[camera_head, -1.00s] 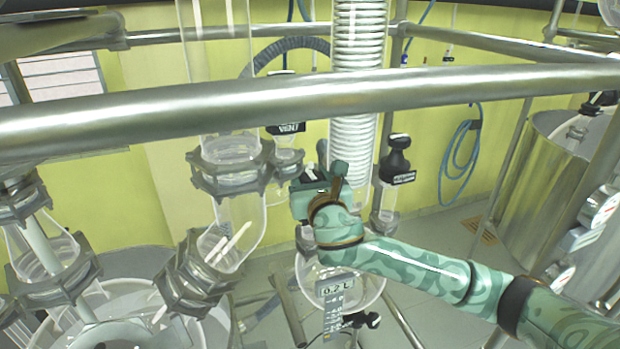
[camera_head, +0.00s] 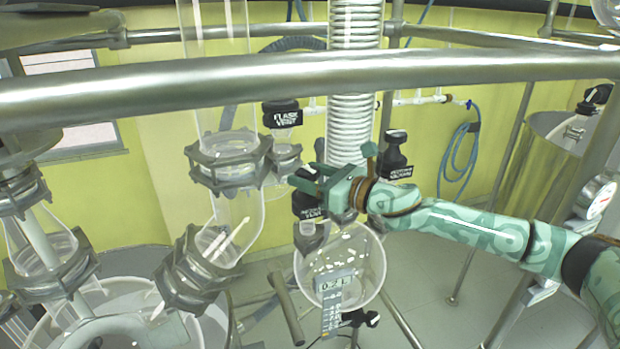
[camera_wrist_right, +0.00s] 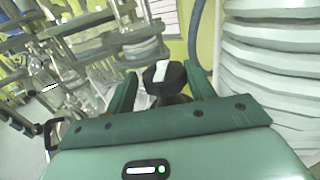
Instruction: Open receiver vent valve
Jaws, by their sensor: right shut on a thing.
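The receiver vent valve has a black knob (camera_head: 308,211) with a small white-lettered tag, just above the round glass receiver flask (camera_head: 345,262). My right gripper (camera_head: 310,184) reaches in from the right and is shut on this knob. In the right wrist view the black knob (camera_wrist_right: 164,78), with a white stripe on top, sits between the two green fingers (camera_wrist_right: 161,88). The fingers hide part of the knob in the head view. My left gripper is not in view.
A black flask vent knob (camera_head: 282,114) stands up and left of my gripper. Another black knob (camera_head: 396,150) is close on the right, behind my wrist. The white coiled condenser (camera_head: 352,120) rises behind. A thick steel rail (camera_head: 300,80) crosses in front.

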